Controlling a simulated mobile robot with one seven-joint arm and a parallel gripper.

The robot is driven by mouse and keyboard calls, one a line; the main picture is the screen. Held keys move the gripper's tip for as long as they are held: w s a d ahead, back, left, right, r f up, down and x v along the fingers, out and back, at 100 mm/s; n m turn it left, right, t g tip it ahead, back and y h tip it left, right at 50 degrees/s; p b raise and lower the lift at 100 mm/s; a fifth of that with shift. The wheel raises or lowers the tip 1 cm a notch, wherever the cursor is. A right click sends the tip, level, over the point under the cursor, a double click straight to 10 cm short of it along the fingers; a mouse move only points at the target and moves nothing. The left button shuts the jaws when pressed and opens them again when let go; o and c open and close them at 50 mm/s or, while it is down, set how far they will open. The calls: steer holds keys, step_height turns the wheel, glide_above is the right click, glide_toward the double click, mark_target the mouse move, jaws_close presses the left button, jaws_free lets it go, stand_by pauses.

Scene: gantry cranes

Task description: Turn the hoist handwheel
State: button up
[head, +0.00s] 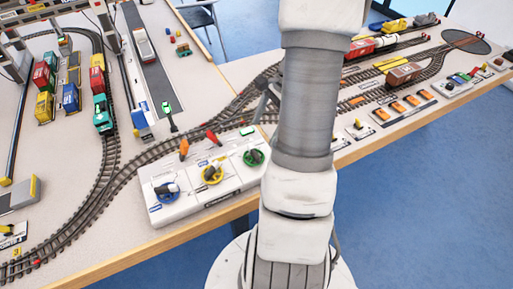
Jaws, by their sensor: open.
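A white control panel (205,197) stands near the table's front edge, left of my arm. It carries three small round handwheels with knobs: a blue one (167,193) at the left, a yellow one (212,174) in the middle and a green one (254,157) at the right. The labels are too small to read, so I cannot tell which is the hoist handwheel. An orange lever (184,148) and a red lever (212,136) stand at the panel's back. My arm rises just right of the panel. My gripper is outside the view.
Railway track (108,185) curves around the panel's left and back. Small colored containers (70,97) and crane legs stand at the far left. A truck (144,47) is on the grey road. Another table section at the right holds wagons (404,74) and a row of orange switches (397,107).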

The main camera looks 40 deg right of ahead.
mark_target(254, 150)
steer(key=b+x, duration=0.1)
steer(key=x, duration=0.6)
steer(key=shift+a+f, duration=0.2)
steer(key=shift+f, duration=0.15)
steer(key=c, duration=1.2)
steer(key=shift+c, duration=0.2)
steer(key=shift+w+r+n, duration=0.1)
steer(key=shift+n, duration=0.2)
steer(key=n+g+p, duration=0.1)
steer(key=n, duration=0.2)
steer(key=shift+w+n+g, duration=0.15)
steer(key=shift+n+g, duration=0.15)
steer(key=shift+g, duration=0.1)
steer(key=n, duration=0.1)
steer(key=n+g+p, duration=0.1)
steer(key=n, duration=0.3)
steer(key=shift+w+g+h, duration=0.25)
steer(key=shift+g+h, duration=0.15)
steer(key=shift+n, duration=0.4)
